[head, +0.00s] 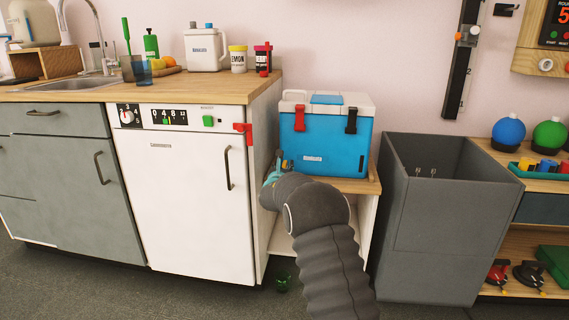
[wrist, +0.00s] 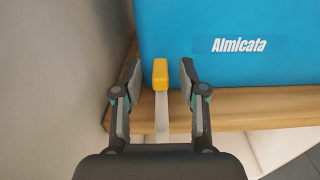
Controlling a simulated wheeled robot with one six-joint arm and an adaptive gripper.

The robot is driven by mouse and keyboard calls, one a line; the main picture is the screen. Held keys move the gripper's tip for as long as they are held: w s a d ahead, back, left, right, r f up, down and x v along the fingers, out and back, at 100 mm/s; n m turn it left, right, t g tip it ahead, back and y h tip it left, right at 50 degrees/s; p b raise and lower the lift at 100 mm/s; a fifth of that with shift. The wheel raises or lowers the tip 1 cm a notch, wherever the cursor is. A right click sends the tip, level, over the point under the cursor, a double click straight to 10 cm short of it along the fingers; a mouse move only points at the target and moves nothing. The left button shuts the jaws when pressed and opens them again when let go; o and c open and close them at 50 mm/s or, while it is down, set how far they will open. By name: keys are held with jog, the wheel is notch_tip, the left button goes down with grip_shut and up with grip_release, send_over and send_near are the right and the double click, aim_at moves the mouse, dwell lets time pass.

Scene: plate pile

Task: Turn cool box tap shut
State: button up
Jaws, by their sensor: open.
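The cool box (head: 335,148) is blue with a white lid and stands on a wooden-topped stand. Its blue side also fills the top of the wrist view (wrist: 230,75), with white lettering. A small yellow block, seemingly the tap handle (wrist: 160,75), is at the box's lower front. A pale, narrow strip (wrist: 162,115) runs below it; I cannot tell whether it is a stem or water. My gripper (wrist: 160,82) is open, with one finger on each side of the yellow block and gaps visible.
A white appliance (head: 190,195) and its side panel stand close on the left. A tall grey bin (head: 430,240) stands right of the stand (head: 372,187). A green cup-like object (head: 284,281) is on the floor below. A red latch (head: 299,118) hangs on the box front.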

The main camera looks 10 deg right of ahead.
jog(key=shift+x, duration=1)
jog(key=shift+c, duration=0.3)
grip_shut()
